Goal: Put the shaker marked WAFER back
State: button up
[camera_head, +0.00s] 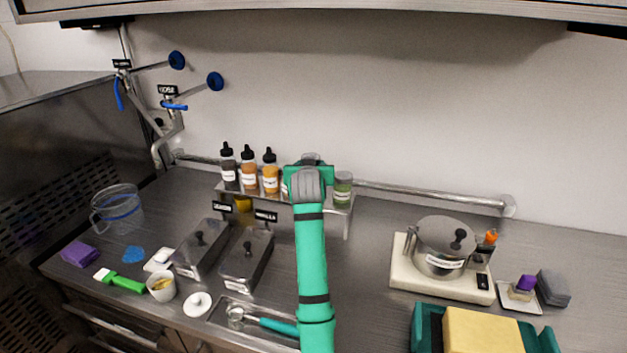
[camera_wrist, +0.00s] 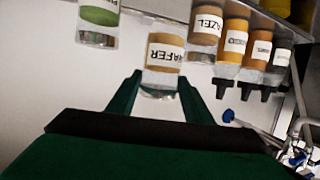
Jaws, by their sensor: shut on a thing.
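The shaker marked WAFER (camera_wrist: 163,58) shows in the wrist view, tan with a white label and a clear end. My gripper (camera_wrist: 158,92) is shut on it, with a dark green finger on each side. In the head view my gripper (camera_head: 308,178) is at the raised steel shelf (camera_head: 337,209), between the bottles and a green shaker (camera_head: 343,188). My arm hides most of the WAFER shaker there; a clear top (camera_head: 310,158) shows above the gripper. I cannot tell whether its base touches the shelf.
A HAZEL-marked shaker (camera_wrist: 206,30) and the green shaker (camera_wrist: 98,22) flank the held one closely. Several dark-tipped bottles (camera_head: 249,168) stand left on the shelf. Lidded steel pans (camera_head: 247,262) sit below, and a pot (camera_head: 444,247) on a scale stands right.

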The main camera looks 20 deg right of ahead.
jog(key=f, duration=0.1)
jog(key=w+d+f, duration=0.1)
jog(key=w+f, duration=0.1)
jog(key=shift+d+f, duration=0.1)
jog(key=shift+d, duration=0.3)
notch_tip(320, 180, down, 3)
jog(key=shift+r, duration=0.1)
jog(key=shift+w, duration=0.1)
jog(key=shift+f, duration=0.2)
jog(key=o, duration=0.8)
jog(key=shift+s, duration=0.2)
